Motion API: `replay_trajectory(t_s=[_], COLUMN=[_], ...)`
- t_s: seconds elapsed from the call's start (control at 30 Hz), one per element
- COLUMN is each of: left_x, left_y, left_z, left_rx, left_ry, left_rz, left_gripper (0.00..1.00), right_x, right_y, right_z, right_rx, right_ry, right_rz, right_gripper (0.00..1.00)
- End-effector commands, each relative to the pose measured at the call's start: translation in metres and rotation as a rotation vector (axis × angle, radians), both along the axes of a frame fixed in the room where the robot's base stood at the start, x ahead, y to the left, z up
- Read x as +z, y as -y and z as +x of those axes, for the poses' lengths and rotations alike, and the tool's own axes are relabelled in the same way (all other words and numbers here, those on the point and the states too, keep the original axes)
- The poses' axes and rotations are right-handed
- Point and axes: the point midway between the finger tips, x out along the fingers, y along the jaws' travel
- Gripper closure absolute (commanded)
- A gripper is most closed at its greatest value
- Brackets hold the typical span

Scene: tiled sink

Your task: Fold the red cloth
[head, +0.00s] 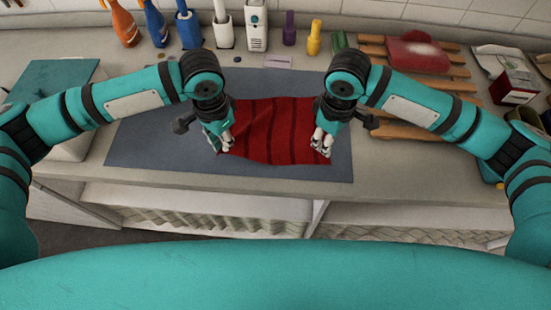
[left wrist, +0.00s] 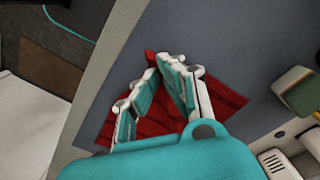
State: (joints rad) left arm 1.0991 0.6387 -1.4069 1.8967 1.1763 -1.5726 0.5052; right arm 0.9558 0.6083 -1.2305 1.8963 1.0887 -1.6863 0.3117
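The red cloth (head: 270,128), with darker stripes, lies spread on a grey-blue mat (head: 150,150), its front edge near the counter's front. My left gripper (head: 221,146) is at its front left corner in the head view. The left wrist view shows the fingers (left wrist: 159,68) leaning together over the cloth (left wrist: 172,122), tips close together by a corner. Whether cloth is pinched between them is not clear. My right gripper (head: 322,147) is at the front right corner, fingers pointing down; its grip is too small to tell. My wrists hide the cloth's back corners.
Bottles (head: 124,24) and a white dispenser (head: 256,28) stand along the back wall. A wooden rack (head: 400,55) with a red item (head: 418,52) lies back right. A box (head: 514,85) stands far right. A teal board (head: 55,78) is at left. The mat beside the cloth is clear.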

Motion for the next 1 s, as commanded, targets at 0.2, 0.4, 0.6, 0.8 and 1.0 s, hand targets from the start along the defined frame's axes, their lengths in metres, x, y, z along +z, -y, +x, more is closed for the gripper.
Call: replay_trajectory(t_s=[0.2,0.4,0.6,0.8,1.0], left_x=[0.000,0.000,0.000,0.000,0.000], left_y=[0.000,0.000,0.000,0.000,0.000], left_z=[0.000,0.000,0.000,0.000,0.000], left_rx=[0.000,0.000,0.000,0.000,0.000], left_ry=[0.000,0.000,0.000,0.000,0.000], left_rz=[0.000,0.000,0.000,0.000,0.000], left_gripper=[1.00,1.00,1.00,1.00,1.00], right_x=[0.000,0.000,0.019,0.055,0.043], right_y=[0.000,0.000,-0.004,-0.009,-0.009], right_z=[0.000,0.000,0.000,-0.007,-0.009], right_rx=[0.000,0.000,-0.008,-0.035,-0.040], right_ry=[0.000,0.000,0.007,0.003,-0.003], right_rz=[0.000,0.000,0.003,0.000,-0.002], right_gripper=[0.50,0.42,0.57,0.57,0.57])
